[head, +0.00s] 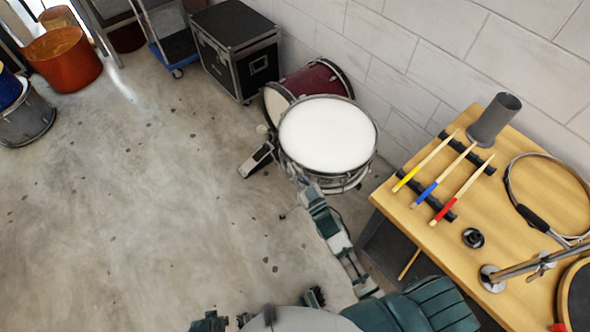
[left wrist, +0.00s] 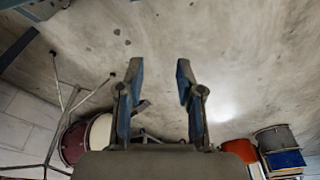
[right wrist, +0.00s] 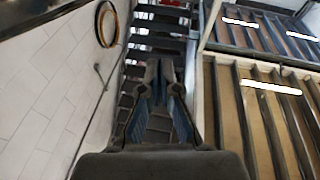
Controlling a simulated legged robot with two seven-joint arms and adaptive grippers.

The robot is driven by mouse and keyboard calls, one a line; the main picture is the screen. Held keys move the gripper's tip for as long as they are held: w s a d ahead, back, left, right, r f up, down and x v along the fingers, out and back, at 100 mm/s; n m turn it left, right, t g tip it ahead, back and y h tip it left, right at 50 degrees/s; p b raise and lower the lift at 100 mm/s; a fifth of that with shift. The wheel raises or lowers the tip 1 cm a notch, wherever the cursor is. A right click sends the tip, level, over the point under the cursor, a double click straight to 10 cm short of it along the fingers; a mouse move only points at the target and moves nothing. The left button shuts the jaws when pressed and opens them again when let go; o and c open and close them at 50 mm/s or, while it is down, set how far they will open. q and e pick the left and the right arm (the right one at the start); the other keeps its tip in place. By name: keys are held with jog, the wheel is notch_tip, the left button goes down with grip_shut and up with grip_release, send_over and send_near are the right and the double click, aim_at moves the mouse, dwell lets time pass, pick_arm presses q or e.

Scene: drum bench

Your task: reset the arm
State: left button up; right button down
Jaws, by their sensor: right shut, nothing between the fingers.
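My right arm reaches up from the bottom of the head view. Its gripper (head: 300,176) lies in front of the lower left rim of a white-topped drum (head: 328,134); I cannot tell whether they touch. In the right wrist view, this gripper (right wrist: 165,68) has its fingertips together with nothing between them. My left gripper (left wrist: 157,72) shows in the left wrist view, with its blue-padded fingers wide apart and only bare concrete floor beyond them. In the head view I cannot make out the left gripper's fingers.
A wooden table (head: 440,236) on the right holds yellow-, blue- and red-marked drumsticks (head: 447,196) on dark rests, a grey cup (head: 494,120) and a hoop (head: 512,190). A dark red drum (head: 318,80) and black case (head: 236,48) stand by the wall.

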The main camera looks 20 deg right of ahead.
pick_arm(q)
jog(key=shift+a, duration=0.1)
pick_arm(e)
jog(key=shift+a, duration=0.1)
dwell(0.3)
